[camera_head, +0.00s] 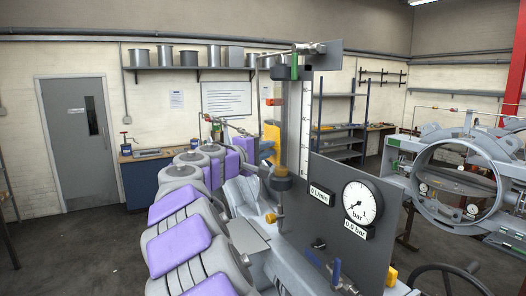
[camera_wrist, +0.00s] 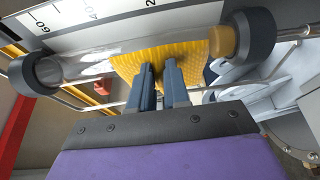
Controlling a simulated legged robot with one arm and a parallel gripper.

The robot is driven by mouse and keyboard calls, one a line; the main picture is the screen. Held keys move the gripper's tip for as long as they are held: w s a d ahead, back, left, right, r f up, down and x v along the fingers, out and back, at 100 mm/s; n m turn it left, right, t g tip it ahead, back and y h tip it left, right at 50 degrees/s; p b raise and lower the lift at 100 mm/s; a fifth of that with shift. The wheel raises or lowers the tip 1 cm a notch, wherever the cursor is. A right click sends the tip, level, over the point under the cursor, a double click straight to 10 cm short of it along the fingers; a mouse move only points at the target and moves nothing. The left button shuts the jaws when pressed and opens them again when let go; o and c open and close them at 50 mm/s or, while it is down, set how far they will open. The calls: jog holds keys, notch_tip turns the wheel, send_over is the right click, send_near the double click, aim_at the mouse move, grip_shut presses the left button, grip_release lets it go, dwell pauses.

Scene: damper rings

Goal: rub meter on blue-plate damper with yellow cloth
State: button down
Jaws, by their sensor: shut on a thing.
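In the wrist view my gripper (camera_wrist: 159,68) is shut on the yellow cloth (camera_wrist: 180,58), which bunches up past the fingertips. The cloth lies at the clear tube of the flow meter (camera_wrist: 85,68) and overlaps it in the picture; I cannot tell how firmly it touches. The meter (camera_head: 305,130) stands upright in the head view, with a white scale and a dark lower collar. No blue plate shows clearly.
A grey panel (camera_head: 335,205) with a round bar gauge (camera_head: 362,203) stands right of the tube's foot. A large ring damper (camera_head: 418,190) stands at the right. A blue-handled valve (camera_head: 336,270) sits low in front. Shelves and a workbench line the back wall.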

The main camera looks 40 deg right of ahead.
jog(key=s, duration=0.2)
jog(key=b, duration=0.1)
jog(key=shift+s+a+r, duration=0.1)
jog(key=shift+s+a, duration=0.15)
jog(key=shift+s, duration=0.15)
jog(key=shift+w, duration=0.1)
jog(key=shift+w+d+p, duration=0.1)
jog(key=shift+w+p, duration=0.2)
jog(key=shift+w, duration=0.15)
jog(key=w, duration=0.1)
jog(key=w+p, duration=0.1)
jog(key=shift+w+d+r, duration=0.15)
jog(key=shift+w+d, duration=0.15)
jog(key=shift+w, duration=0.1)
jog(key=shift+r, duration=0.1)
jog(key=shift+s, duration=0.1)
